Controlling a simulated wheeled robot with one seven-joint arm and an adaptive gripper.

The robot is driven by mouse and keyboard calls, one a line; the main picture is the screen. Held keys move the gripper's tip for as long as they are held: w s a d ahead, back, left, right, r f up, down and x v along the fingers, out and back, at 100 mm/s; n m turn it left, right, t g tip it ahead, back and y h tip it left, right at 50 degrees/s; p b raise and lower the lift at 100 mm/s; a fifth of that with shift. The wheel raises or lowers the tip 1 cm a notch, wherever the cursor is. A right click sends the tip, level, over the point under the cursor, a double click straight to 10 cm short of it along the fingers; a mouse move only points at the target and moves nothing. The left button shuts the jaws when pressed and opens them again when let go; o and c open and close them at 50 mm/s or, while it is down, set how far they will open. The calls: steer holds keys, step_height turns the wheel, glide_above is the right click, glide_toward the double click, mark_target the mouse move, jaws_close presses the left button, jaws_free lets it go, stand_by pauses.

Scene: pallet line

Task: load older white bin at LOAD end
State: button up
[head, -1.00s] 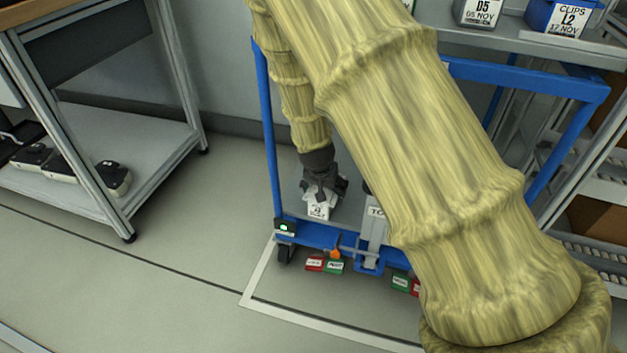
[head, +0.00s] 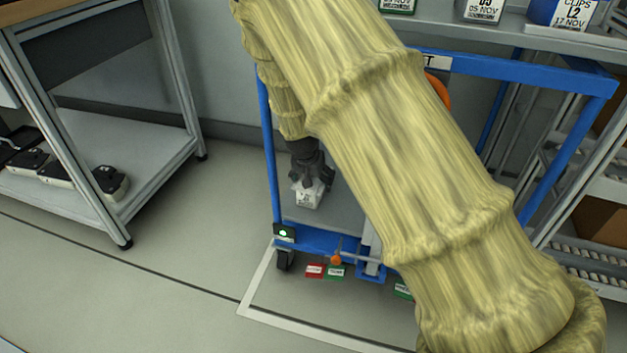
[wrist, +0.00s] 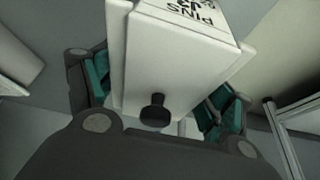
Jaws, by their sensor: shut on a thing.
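A white bin (head: 308,195) with a printed label is held in my gripper (head: 308,180), over the left end of the blue-framed cart (head: 300,238). In the wrist view the white bin (wrist: 180,65) fills the middle, with "PINS" on its label and a black knob on the face towards the camera. The green-padded fingers of my gripper (wrist: 165,100) are shut on its two sides. Whether the bin touches the cart's grey deck (head: 345,205) is hard to tell. The label's date is not readable. My arm hides much of the cart's middle and right.
Bins stand on a grey shelf at the back, including a blue CLIPS L2 bin (head: 565,12) dated 17 NOV and a bin (head: 483,10) dated 05 NOV. A workbench (head: 130,190) stands left.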

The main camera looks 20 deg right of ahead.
steer(key=shift+f, duration=0.1)
steer(key=o, duration=1.5)
steer(key=shift+f+b, duration=0.3)
steer(key=shift+b, duration=0.55)
